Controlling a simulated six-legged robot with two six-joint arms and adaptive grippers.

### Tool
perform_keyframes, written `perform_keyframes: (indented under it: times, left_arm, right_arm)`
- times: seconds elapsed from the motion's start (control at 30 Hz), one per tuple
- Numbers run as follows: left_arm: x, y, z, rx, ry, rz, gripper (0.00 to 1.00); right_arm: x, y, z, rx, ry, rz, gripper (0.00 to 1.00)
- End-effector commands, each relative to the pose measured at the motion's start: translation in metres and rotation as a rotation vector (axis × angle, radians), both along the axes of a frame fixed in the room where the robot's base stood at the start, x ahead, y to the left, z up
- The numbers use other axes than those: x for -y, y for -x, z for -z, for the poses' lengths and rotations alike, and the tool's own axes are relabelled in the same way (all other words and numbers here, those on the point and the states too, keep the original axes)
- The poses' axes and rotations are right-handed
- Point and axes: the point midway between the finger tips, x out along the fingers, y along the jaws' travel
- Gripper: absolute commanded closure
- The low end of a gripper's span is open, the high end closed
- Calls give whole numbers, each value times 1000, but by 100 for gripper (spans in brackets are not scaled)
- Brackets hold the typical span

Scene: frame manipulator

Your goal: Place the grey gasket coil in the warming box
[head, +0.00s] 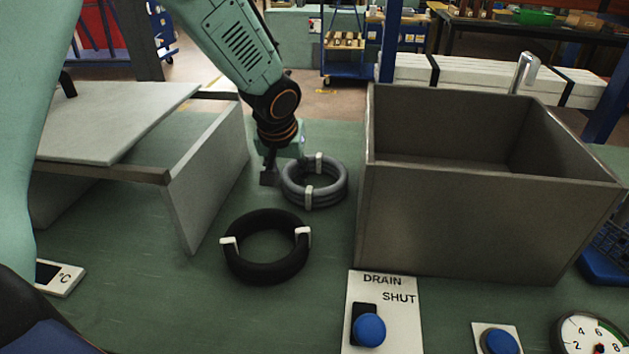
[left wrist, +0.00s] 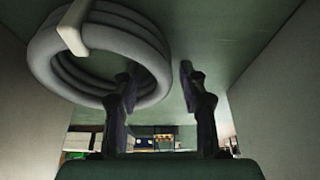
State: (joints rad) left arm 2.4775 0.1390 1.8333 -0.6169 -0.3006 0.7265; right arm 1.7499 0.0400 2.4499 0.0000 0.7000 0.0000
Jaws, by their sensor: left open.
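The grey gasket coil (head: 314,182), bound with white clips, lies on the green bench behind a black coil (head: 266,247). It also shows large in the left wrist view (left wrist: 98,50). My left gripper (head: 277,172) is open at the coil's left edge in the head view. In the left wrist view its fingers (left wrist: 160,78) appear to stand either side of the coil's rim; contact is unclear. The grey box at left (head: 207,178), with a °C display (head: 60,277) in front, appears to be the warming box. Its top panel (head: 110,118) leaves a gap toward the right wall.
A deep grey tank (head: 480,228) with a tap (head: 523,70) stands at right. A drain panel (head: 384,315), a blue button (head: 498,340) and a gauge (head: 590,336) lie in front.

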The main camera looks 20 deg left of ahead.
Motion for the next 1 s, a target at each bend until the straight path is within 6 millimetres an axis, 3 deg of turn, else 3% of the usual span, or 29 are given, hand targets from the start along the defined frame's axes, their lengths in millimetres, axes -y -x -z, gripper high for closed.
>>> perform_keyframes:
  times: [0.13, 0.6, 1.0]
  left_arm:
    - [0, 0, -1, 0, 0, -1, 59]
    - [0, 0, -1, 0, 0, 0, 99]
    - [0, -1, -1, 1, 1, -1, 100]
  right_arm:
    - [0, 0, 0, 0, 0, 0, 60]
    - [0, 0, 0, 0, 0, 0, 60]
    - [0, 0, 0, 0, 0, 0, 60]
